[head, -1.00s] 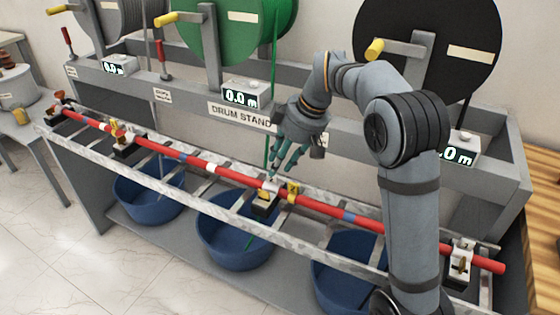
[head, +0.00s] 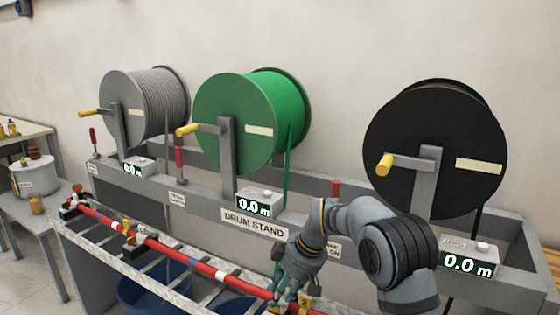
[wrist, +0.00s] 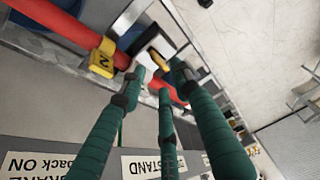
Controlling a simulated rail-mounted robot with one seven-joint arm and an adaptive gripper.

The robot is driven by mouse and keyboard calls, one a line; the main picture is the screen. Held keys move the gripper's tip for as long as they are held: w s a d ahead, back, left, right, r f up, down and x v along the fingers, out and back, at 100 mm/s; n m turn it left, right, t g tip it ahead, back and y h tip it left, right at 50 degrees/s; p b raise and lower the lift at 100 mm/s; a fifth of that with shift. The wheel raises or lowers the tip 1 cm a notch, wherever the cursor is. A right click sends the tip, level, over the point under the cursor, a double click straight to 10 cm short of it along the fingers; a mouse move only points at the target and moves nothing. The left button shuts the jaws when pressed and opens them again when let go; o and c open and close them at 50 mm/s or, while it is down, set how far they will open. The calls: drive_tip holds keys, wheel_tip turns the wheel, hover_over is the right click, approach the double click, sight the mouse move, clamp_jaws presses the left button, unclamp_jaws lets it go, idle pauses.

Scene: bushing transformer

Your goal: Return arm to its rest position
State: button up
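My arm reaches across the front of the drum stand (head: 150,178). In the head view my gripper (head: 287,299) hangs low at the bottom edge, over the red bar (head: 190,262). In the wrist view my gripper (wrist: 157,84) shows its green fingers spread apart, with nothing seen between them. Whether the fingertips touch the clamp cannot be told.
A grey drum (head: 142,105), a green drum (head: 250,120) and a black drum (head: 435,145) stand behind the arm, each with a yellow-handled crank. Displays read 0.0 m. Blue tubs (head: 140,295) lie below the bar. A table with a pot (head: 35,178) stands at left.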

sight(270, 309)
drive_tip(key=x, duration=0.4)
idle(0.3)
